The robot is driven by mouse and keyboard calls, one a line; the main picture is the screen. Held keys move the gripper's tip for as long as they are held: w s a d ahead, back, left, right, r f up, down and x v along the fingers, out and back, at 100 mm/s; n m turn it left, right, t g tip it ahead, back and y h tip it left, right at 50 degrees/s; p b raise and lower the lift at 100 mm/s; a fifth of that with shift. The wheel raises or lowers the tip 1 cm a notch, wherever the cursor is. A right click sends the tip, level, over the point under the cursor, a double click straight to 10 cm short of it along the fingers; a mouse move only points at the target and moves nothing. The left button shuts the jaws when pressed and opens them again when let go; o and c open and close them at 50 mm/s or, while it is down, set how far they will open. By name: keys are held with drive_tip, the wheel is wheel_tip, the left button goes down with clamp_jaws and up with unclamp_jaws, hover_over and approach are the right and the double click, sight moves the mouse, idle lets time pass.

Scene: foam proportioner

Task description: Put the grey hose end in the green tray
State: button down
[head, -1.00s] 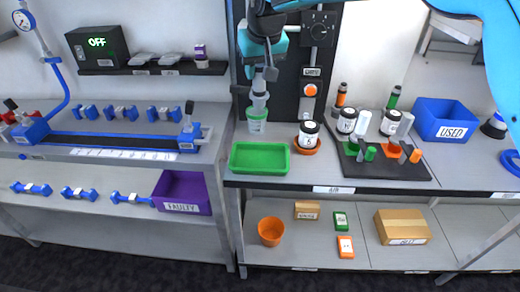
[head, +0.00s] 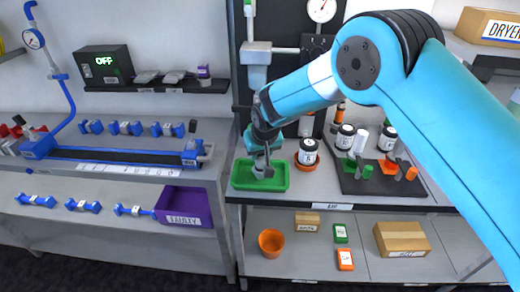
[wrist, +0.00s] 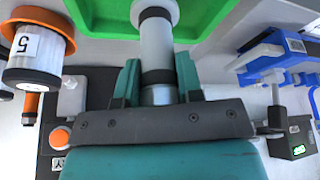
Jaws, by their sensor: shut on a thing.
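My gripper (head: 263,157) is shut on the grey hose end (head: 262,170), low over the green tray (head: 242,182) at the left of the right-hand bench. In the wrist view, the hose end (wrist: 156,38) is a light grey cylinder with dark bands, between the teal fingers of my gripper (wrist: 158,82). It points toward the green tray (wrist: 90,18) and overlaps its floor. I cannot tell whether it touches the tray floor. My gripper and wrist hide part of the tray's back side.
A white-labelled jar (head: 307,152) on an orange dish stands just right of the tray. A dark mat (head: 355,182) with several jars and small coloured parts lies farther right. A grey upright fitting (head: 257,68) rises behind the tray. A purple bin (head: 184,207) sits lower left.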

drive_tip(key=shift+f, duration=0.1)
drive_tip(key=shift+f, duration=0.1)
drive_tip(key=c, duration=0.8)
unclamp_jaws()
drive_tip(key=s+d+r+b, duration=0.1)
drive_tip(key=s+d+r, duration=0.25)
drive_tip(key=r, duration=0.25)
drive_tip(key=s+d+r+g+b, duration=0.1)
drive_tip(key=s+d+r, duration=0.1)
drive_tip(key=s+r, duration=0.3)
drive_tip(key=s+d+r+b, duration=0.1)
drive_tip(key=s+d+r, duration=0.15)
drive_tip(key=r, duration=0.35)
drive_tip(key=s+d+r+n+g+y, duration=0.1)
drive_tip(key=s+d, duration=0.2)
drive_tip(key=s, duration=0.5)
drive_tip(key=s+d+r+n+g, duration=0.1)
drive_tip(key=s+d, duration=0.2)
drive_tip(key=s, duration=0.6)
drive_tip(key=s+d+r+g+y, duration=0.1)
drive_tip(key=s+d+r, duration=0.1)
drive_tip(key=s, duration=0.6)
drive_tip(key=shift+s+d+n+y, duration=0.2)
drive_tip(key=shift+d+n+y, duration=0.15)
drive_tip(key=shift+d, duration=0.4)
